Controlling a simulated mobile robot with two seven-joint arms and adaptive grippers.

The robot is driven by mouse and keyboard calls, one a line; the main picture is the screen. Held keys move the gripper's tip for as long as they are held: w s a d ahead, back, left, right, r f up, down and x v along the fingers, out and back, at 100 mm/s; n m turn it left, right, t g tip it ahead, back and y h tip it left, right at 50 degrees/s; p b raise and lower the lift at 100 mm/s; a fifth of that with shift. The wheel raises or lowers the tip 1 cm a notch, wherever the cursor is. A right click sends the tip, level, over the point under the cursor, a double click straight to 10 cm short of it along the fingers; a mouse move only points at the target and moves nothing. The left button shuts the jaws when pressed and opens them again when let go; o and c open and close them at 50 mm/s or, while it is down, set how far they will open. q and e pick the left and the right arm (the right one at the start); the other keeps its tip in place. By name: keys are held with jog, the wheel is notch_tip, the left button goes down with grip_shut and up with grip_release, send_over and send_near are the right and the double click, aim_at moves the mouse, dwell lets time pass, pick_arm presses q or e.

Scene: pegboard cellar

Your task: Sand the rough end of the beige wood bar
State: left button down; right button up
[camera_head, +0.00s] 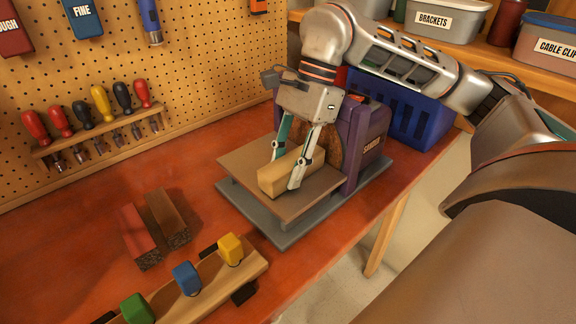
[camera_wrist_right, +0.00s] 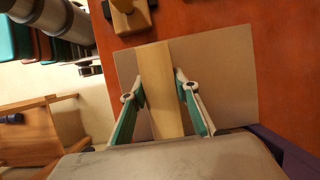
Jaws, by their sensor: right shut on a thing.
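The beige wood bar (camera_head: 268,184) lies on the brown work table (camera_head: 240,160) of the sander (camera_head: 366,150). My right gripper (camera_head: 285,172) is shut on its sides, one finger on each side. The sander has a purple housing and a brown disc (camera_head: 330,150) standing behind the bar. The bar's far end points toward the disc; the gripper hides whether they touch. In the right wrist view, the bar (camera_wrist_right: 158,85) lies between the fingers (camera_wrist_right: 160,78), its outer end near the table's edge (camera_wrist_right: 225,80). My left gripper is not in view.
A red bar (camera_head: 138,236) and a brown bar (camera_head: 168,214) with rough dark ends lie on the red bench. A wooden rack (camera_head: 205,290) with green, blue and yellow blocks stands in front. A blue crate (camera_head: 405,115) is behind the sander. Screwdrivers (camera_head: 100,105) hang on the pegboard.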

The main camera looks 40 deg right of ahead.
pick_arm(q)
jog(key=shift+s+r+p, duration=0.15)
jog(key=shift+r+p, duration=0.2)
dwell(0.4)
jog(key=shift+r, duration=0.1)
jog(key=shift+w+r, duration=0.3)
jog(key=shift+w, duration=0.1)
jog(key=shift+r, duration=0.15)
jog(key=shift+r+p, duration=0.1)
jog(key=shift+p, duration=0.2)
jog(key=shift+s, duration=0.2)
dwell(0.4)
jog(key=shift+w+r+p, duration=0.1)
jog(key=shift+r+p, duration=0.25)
jog(key=shift+p, duration=0.1)
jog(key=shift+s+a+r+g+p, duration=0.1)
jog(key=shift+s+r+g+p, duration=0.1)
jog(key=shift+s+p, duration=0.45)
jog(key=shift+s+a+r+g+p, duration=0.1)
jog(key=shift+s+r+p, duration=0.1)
jog(key=shift+p, duration=0.85)
dwell(3.5)
